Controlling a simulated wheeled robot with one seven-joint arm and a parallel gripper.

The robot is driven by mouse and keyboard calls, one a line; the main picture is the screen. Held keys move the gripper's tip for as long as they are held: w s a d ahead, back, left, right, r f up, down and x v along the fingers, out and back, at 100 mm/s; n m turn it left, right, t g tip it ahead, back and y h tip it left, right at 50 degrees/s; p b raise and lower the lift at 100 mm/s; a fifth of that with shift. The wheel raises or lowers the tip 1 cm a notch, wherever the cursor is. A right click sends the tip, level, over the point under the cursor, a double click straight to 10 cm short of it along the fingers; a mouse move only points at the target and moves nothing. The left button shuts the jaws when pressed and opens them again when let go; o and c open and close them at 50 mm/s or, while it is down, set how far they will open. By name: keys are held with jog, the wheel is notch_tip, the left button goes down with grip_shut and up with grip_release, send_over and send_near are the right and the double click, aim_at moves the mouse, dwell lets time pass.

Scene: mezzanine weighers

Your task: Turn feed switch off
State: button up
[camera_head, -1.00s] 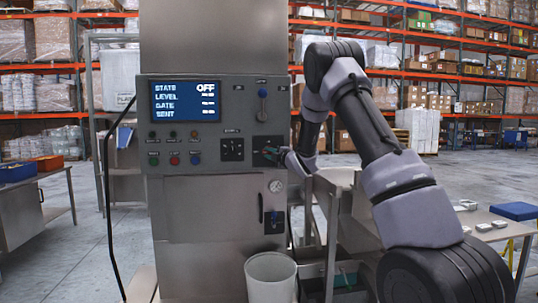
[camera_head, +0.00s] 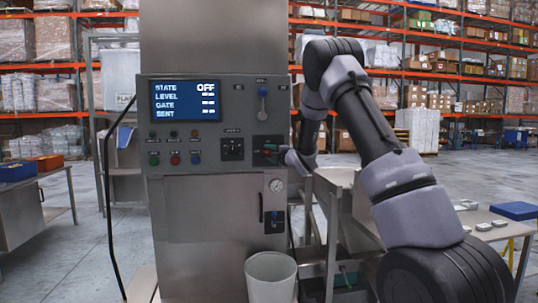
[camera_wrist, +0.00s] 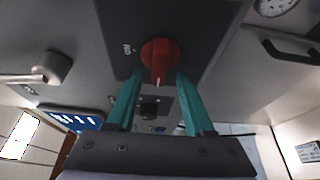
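The feed switch looks to be the red rotary knob (camera_wrist: 160,58) on a dark plate in the wrist view, with an "ON" mark at its left. Its grip bar points toward the bottom of that view. My gripper (camera_wrist: 161,76) has its two teal fingers apart, one on each side of the knob, with gaps beside the grip bar. In the head view my gripper (camera_head: 274,151) is at the dark switch plate on the right of the panel and largely hides the knob. The display (camera_head: 185,100) reads STATE OFF; its smaller values are unclear.
The steel cabinet (camera_head: 205,215) carries a lever (camera_head: 262,104), several small buttons, another dark switch (camera_head: 232,148) and a gauge (camera_head: 277,185). A white bucket (camera_head: 270,278) stands low in front.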

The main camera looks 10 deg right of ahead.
jog(key=v, duration=1.1)
jog(key=s+d+r+m+g+h, duration=0.1)
jog(key=s+d+r+m+h, duration=0.35)
jog(key=s+m, duration=0.3)
jog(key=s+d+r+m+g+h, duration=0.2)
jog(key=s+d+r+m+h, duration=0.1)
jog(key=s+r+m, duration=0.4)
jog(key=s+a+f+m+g+y, duration=0.1)
jog(key=s+m, duration=0.5)
jog(key=s, duration=0.8)
jog(key=s+a+f+m+g+y, duration=0.1)
jog(key=s+a+f+m+g, duration=0.2)
jog(key=s, duration=1.1)
jog(key=a+m+g, duration=0.1)
jog(key=m+g, duration=0.1)
jog(key=m, duration=0.1)
jog(key=shift+a+g, duration=0.25)
jog(key=shift+g, duration=0.05)
jog(key=shift+f+y, duration=0.1)
jog(key=shift+y, duration=0.15)
